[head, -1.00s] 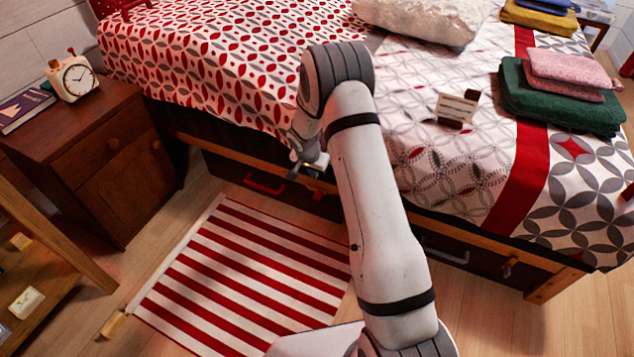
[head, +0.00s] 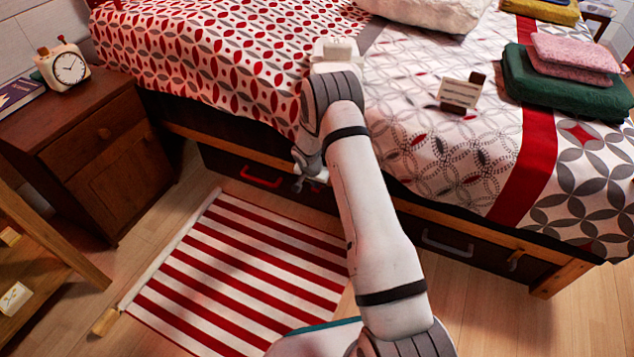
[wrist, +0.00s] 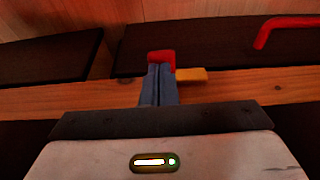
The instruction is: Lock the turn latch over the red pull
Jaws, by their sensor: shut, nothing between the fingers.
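The red pull (head: 262,177) is on the dark drawer front under the bed, left of my arm in the head view. In the wrist view the red pull (wrist: 285,25) is at the upper right, apart from my gripper. My gripper (wrist: 160,72) is shut and empty, its fingertips at the wooden bed rail (wrist: 255,88). A yellow bar (wrist: 192,75) lies level along the rail, right beside the fingertips, and looks like the turn latch. A red piece (wrist: 162,57) shows just past the fingertips. The fingers hide part of the latch, and contact is unclear.
Another drawer with a grey pull (head: 445,246) and a wooden latch (head: 514,260) is at the right. A striped rug (head: 240,270) lies on the floor before the bed. A nightstand (head: 95,150) stands at the left, and a low shelf (head: 50,265) in front of it.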

